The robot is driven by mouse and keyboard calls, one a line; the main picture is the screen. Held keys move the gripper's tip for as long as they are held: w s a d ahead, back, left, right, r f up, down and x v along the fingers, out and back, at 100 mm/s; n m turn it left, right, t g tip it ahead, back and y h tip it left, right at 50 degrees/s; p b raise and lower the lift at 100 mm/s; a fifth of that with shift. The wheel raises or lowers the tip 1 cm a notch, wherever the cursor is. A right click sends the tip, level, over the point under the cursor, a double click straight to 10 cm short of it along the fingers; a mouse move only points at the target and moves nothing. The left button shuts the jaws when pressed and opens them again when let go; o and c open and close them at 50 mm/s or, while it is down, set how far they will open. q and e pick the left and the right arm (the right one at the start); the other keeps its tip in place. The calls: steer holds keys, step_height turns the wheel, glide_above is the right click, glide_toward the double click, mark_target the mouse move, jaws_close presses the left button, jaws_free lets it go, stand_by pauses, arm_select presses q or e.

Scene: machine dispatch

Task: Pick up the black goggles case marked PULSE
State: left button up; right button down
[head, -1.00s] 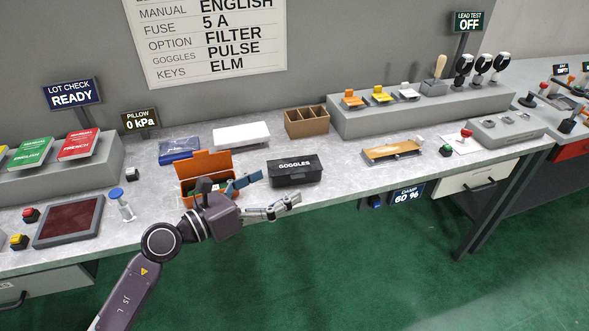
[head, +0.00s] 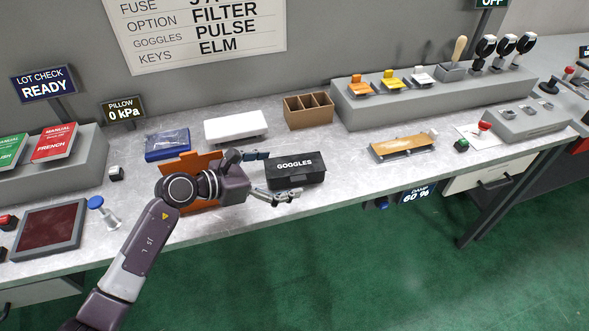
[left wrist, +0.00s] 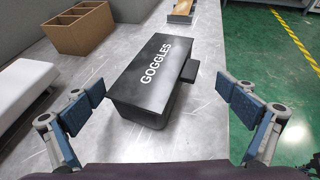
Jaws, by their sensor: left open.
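A black case (head: 296,172) with GOGGLES in white on its lid sits closed on the grey bench, near the front edge. I can read no PULSE mark on it; the wall sign shows PULSE beside GOGGLES. My left gripper (head: 268,176) is open at the case's left end, its fingers spread toward it. In the left wrist view the case (left wrist: 158,75) lies ahead, between the lines of the two open fingers (left wrist: 155,112), with a latch on its right side. The fingers look empty. My right gripper is in neither view.
An orange open box (head: 205,160) stands behind my left arm, partly hidden. A white lidded block (head: 235,126) and a brown divided box (head: 308,110) stand behind the case. An orange-topped tray (head: 404,145) lies to the right, with clear bench between.

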mark_target(295, 170)
arm_select(q)
steer(key=x, duration=0.4)
steer(key=shift+d+r+p, duration=0.1)
steer(key=shift+p, duration=0.2)
steer(key=shift+w+d, duration=0.15)
steer(key=shift+w, duration=0.05)
steer(key=shift+f, duration=0.2)
steer(key=c, duration=1.5)
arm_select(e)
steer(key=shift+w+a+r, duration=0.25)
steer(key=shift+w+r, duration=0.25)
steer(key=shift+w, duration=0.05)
